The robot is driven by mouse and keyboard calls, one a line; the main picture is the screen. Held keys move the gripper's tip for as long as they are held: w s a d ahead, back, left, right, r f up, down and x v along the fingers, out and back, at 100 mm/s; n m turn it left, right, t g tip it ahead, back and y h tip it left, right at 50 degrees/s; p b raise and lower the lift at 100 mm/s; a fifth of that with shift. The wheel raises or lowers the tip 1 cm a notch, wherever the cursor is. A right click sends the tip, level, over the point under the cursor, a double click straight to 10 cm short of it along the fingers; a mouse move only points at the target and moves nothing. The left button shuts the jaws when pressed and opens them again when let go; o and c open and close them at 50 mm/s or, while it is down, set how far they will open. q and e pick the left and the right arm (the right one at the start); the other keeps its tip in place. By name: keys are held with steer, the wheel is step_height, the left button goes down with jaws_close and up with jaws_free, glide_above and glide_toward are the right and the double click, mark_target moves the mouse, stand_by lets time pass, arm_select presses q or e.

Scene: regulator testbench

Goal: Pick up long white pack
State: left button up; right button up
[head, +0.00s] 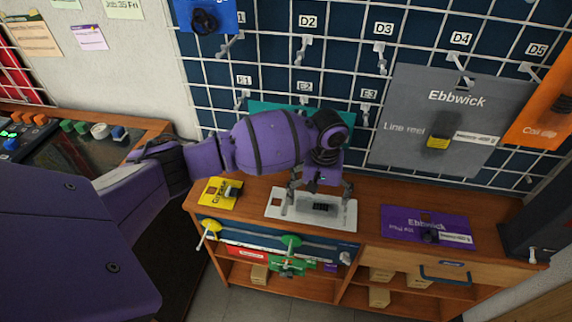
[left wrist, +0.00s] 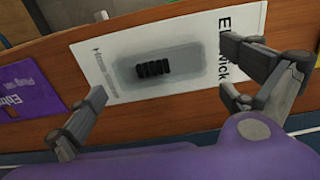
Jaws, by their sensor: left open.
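The long white pack (head: 340,214) lies flat on the wooden bench top, with a grey window and a dark ribbed item in its middle. In the left wrist view the white pack (left wrist: 108,70) shows large, with "Ebbwick" printed at one end. My left gripper (head: 318,193) is open and empty, above the pack with its fingers pointing down at it. In the left wrist view its fingers (left wrist: 160,108) are spread on either side, over the pack's near edge. I cannot tell whether they touch it. My right gripper is in neither view.
A yellow pack (head: 212,192) lies left of the white pack and a purple pack (head: 400,222) lies right. Behind stands a wire grid with hooks, a grey Ebbwick pack (head: 415,100) and an orange pack (head: 550,105). A drawer with a blue handle (head: 445,274) is below.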

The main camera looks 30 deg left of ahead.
arm_select(q)
step_height(320, 180, down, 3)
steer(key=shift+w+r, duration=0.15)
steer(key=shift+r, duration=0.05)
steer(key=shift+c, duration=0.9)
steer(key=c, duration=0.7)
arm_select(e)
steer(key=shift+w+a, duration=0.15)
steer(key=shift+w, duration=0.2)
arm_select(q)
steer(key=shift+r, duration=0.15)
